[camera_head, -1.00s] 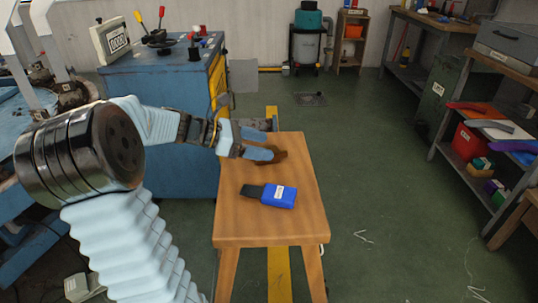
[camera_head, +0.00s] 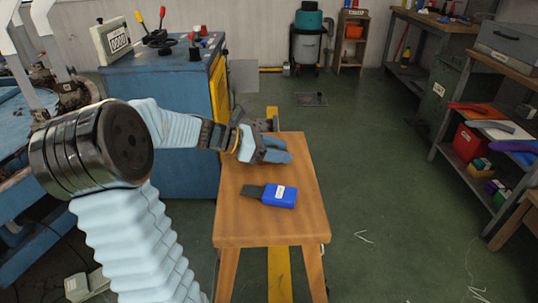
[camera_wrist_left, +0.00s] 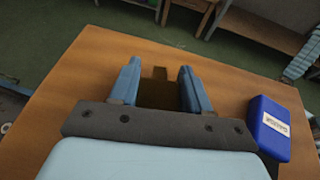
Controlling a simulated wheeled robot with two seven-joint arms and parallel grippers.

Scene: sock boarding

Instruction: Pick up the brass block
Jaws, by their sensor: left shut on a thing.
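The brass block (camera_wrist_left: 158,94) shows in the left wrist view as a dark brown-gold shape between the two blue fingers of my left gripper. The fingers are closed against its sides. In the head view my left gripper (camera_head: 284,150) reaches in from the left over the far part of the wooden table (camera_head: 270,226). There the block is hidden by the fingers. I cannot tell whether the block is clear of the table top. My right gripper is not in view.
A blue item with a white label (camera_head: 282,196) and a black end lies on the near part of the table; it also shows in the left wrist view (camera_wrist_left: 270,130). A blue machine cabinet (camera_head: 165,90) stands behind left. The table's right side is bare.

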